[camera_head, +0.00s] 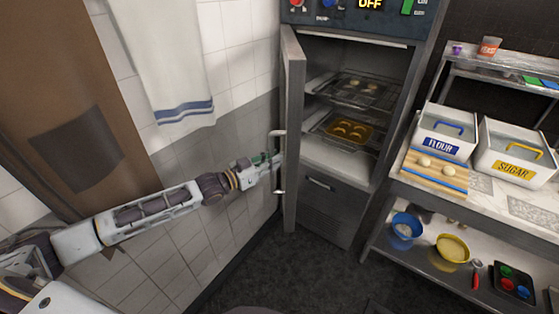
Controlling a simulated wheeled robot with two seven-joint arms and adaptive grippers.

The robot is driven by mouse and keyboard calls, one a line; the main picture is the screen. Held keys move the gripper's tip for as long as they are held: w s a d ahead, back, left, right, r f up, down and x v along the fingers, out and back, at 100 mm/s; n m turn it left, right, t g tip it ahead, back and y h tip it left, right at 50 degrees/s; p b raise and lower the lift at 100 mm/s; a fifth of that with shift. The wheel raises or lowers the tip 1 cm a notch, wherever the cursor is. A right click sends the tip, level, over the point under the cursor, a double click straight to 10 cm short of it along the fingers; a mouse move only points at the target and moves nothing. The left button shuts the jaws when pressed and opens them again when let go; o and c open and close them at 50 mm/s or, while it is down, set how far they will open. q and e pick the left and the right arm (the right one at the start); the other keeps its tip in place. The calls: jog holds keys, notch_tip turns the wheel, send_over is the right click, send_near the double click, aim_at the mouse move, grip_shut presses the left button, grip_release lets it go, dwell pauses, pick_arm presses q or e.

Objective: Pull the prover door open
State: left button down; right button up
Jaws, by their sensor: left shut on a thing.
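The prover door (293,130) stands swung open to the left of the prover (372,40), seen nearly edge-on. The cavity shows wire racks; an upper rack holds pale dough pieces (366,84) and a lower one holds a golden tray (368,139) with buns. My left arm reaches in from the left, and my left gripper (275,163) is shut on the door's vertical handle (280,184) on the door's outer side. The fingertips are small and partly hidden at the handle. My right gripper is not in view.
A steel workbench stands on the right with a flour bin (443,133), a sugar bin (515,150) and a wooden board (434,172). Its lower shelf holds bowls (452,248). A towel (163,60) hangs on the left wall, close behind the arm. Dark floor (300,262) in front is clear.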

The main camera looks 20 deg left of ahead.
pick_arm(q)
jog(key=shift+s+a+f, duration=0.15)
jog(key=shift+a+f, duration=0.05)
dwell(0.3)
jog(key=c, duration=1.4)
grip_release()
jog(key=shift+r, duration=0.1)
jog(key=shift+r, duration=0.1)
jog(key=shift+r, duration=0.1)
